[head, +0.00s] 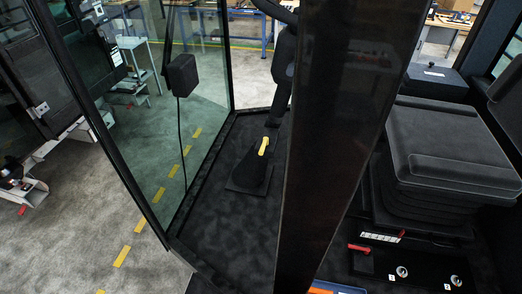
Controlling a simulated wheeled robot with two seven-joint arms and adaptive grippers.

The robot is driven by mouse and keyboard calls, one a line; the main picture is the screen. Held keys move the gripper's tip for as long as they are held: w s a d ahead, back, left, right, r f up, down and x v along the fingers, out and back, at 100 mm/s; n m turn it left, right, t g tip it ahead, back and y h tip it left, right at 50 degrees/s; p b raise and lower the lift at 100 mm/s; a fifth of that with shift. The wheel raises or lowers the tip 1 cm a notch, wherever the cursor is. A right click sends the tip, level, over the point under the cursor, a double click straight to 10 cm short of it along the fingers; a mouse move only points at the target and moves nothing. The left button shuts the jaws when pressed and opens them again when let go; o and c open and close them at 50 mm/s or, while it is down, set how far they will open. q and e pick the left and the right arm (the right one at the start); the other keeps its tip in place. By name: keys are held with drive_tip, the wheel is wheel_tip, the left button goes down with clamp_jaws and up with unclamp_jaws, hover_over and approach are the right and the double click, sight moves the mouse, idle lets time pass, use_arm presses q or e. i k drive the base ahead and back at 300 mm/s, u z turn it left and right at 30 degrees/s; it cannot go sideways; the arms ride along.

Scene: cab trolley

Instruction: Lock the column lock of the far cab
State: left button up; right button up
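The head view looks into a dark cab through its frame and glass. A yellow lever (264,145) sits low on the black steering column (283,70), just above the column's dark foot (250,175). The lever stands upright with a slight tilt to the right. Part of the steering wheel (272,10) shows at the top edge. A wide dark pillar (338,130) stands right of the column and hides what lies behind it. Neither of my grippers is in view. From this one view I cannot tell whether this is the far cab.
A black seat (455,145) fills the right side. A panel with a red handle (360,248) and round knobs (402,271) lies below it. A glass pane (160,100) closes the cab's left side. Grey floor with yellow dashes (122,256) is free at lower left.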

sight(265, 142)
drive_tip(key=k, duration=1)
drive_tip(key=u, duration=1.2)
drive_tip(key=i, duration=0.8)
drive_tip(key=z, duration=1.3)
